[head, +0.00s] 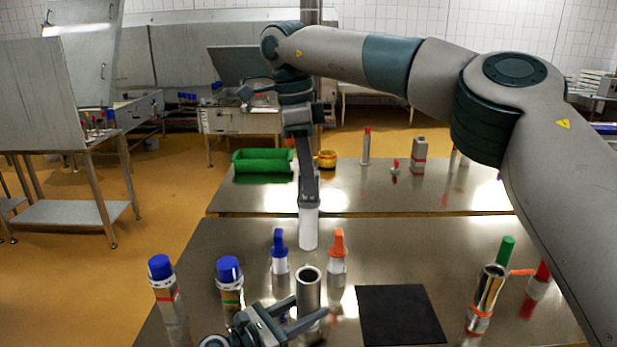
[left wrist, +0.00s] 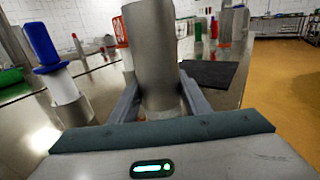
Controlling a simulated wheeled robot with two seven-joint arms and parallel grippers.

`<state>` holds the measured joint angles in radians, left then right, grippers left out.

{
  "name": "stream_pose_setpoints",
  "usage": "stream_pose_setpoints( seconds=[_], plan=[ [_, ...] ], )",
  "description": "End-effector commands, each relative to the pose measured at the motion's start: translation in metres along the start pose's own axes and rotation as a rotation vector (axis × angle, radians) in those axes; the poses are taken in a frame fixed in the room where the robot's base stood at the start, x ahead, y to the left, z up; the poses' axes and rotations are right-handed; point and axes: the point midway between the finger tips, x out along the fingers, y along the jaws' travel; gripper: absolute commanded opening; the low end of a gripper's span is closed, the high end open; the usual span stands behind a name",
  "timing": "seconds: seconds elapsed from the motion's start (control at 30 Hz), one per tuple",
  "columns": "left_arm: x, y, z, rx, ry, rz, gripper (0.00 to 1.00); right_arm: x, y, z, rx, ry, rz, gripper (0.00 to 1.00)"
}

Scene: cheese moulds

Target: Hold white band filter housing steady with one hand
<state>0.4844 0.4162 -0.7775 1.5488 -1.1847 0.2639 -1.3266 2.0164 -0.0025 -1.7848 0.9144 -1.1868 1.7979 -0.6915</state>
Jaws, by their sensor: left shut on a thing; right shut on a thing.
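A steel filter housing (head: 309,281), an open-topped upright tube, stands on the near table. My left gripper (head: 312,307) is shut around its lower part, one finger on each side. In the left wrist view the grey tube (left wrist: 153,55) fills the space between the fingers (left wrist: 160,98). I cannot make out a white band on it. My right gripper (head: 309,202) reaches down from above and is shut on a white cylinder (head: 308,229), beyond the housing. A second steel housing (head: 489,287) with a red-orange band stands at the right.
Blue-capped bottles (head: 160,268) (head: 229,270) stand at the left. A blue-handled white piece (head: 279,251) and an orange-handled one (head: 338,250) flank the white cylinder. A black mat (head: 400,315) lies right of the housing. A green tray (head: 240,168) sits on the back table.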

Motion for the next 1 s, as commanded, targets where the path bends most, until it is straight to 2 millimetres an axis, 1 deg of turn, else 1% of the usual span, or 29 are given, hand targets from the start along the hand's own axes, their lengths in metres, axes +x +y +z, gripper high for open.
stream_pose_setpoints(
  seconds=[0.07, 0.1, 0.17, 0.2, 0.5, 0.67, 0.87, 1.0],
  plan=[
    [0.000, 0.000, 0.000, 0.000, 0.000, 0.000, 0.12, 0.000, 0.000, 0.000, 0.000, 0.000, 0.000, 0.00],
    [0.000, 0.000, 0.000, 0.000, 0.000, 0.000, 0.48, 0.000, 0.000, 0.000, 0.000, 0.000, 0.000, 0.00],
    [0.000, 0.000, 0.000, 0.000, 0.000, 0.000, 0.62, 0.000, 0.000, 0.000, 0.000, 0.000, 0.000, 0.00],
    [0.000, 0.000, 0.000, 0.000, 0.000, 0.000, 0.65, 0.000, 0.000, 0.000, 0.000, 0.000, 0.000, 0.00],
    [-0.001, 0.000, 0.000, 0.000, 0.000, 0.000, 0.65, 0.000, 0.000, 0.000, 0.000, 0.000, 0.000, 0.00],
    [-0.007, 0.000, 0.000, -0.001, 0.000, 0.000, 0.65, 0.000, 0.000, 0.000, 0.000, 0.000, 0.000, 0.00],
    [-0.031, 0.000, -0.001, 0.000, 0.001, 0.001, 0.65, 0.000, 0.000, 0.000, 0.000, 0.000, 0.000, 0.00],
    [-0.056, 0.001, -0.002, -0.001, 0.002, 0.002, 0.65, 0.000, 0.000, 0.000, 0.000, 0.000, 0.000, 0.00]
  ],
)
